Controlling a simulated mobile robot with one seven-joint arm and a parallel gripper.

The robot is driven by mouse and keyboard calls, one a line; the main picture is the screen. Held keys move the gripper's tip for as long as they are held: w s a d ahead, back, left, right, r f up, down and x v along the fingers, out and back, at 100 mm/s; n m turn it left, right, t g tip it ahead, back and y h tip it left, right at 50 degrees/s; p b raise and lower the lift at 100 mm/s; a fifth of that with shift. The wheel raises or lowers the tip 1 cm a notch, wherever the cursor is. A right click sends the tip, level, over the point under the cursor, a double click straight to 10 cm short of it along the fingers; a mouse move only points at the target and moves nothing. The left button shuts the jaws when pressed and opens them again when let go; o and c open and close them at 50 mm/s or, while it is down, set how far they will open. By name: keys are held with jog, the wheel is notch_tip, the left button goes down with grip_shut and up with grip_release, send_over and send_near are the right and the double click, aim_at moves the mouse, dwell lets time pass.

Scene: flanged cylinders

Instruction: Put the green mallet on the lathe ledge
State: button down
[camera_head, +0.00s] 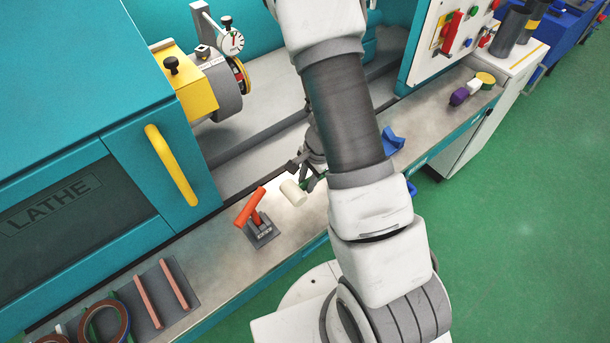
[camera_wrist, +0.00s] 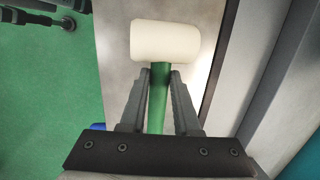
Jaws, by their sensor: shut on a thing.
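The green mallet has a cream cylindrical head (camera_wrist: 166,41) and a green handle (camera_wrist: 157,105). My gripper (camera_wrist: 160,75) is shut on the green handle, just below the head, in the wrist view. In the head view the mallet's cream head (camera_head: 293,192) shows over the lathe ledge (camera_head: 215,262), left of my arm. My gripper (camera_head: 312,178) is mostly hidden behind my arm there. I cannot tell whether the mallet touches the ledge.
An orange-handled tool on a grey stand (camera_head: 262,236) is left of the mallet. Reddish bars on a grey plate (camera_head: 160,295) and rings (camera_head: 108,322) lie further left. Blue (camera_head: 392,142), purple (camera_head: 459,96) and yellow items lie right. The ledge between stand and plate is clear.

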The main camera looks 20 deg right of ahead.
dwell(0.4)
notch_tip(320, 180, down, 6)
jog(key=b, duration=0.6)
jog(key=shift+r, duration=0.1)
jog(key=shift+f+b, duration=0.6)
jog(key=shift+b, duration=0.25)
dwell(0.3)
jog(key=c, duration=0.6)
grip_release()
jog(key=shift+o, duration=0.2)
notch_tip(320, 180, up, 17)
jog(key=s+d+p, duration=0.1)
jog(key=d+p, duration=0.1)
jog(key=p, duration=0.3)
jog(key=shift+s+d+p, duration=0.3)
jog(key=shift+s, duration=0.1)
jog(key=shift+r, duration=0.1)
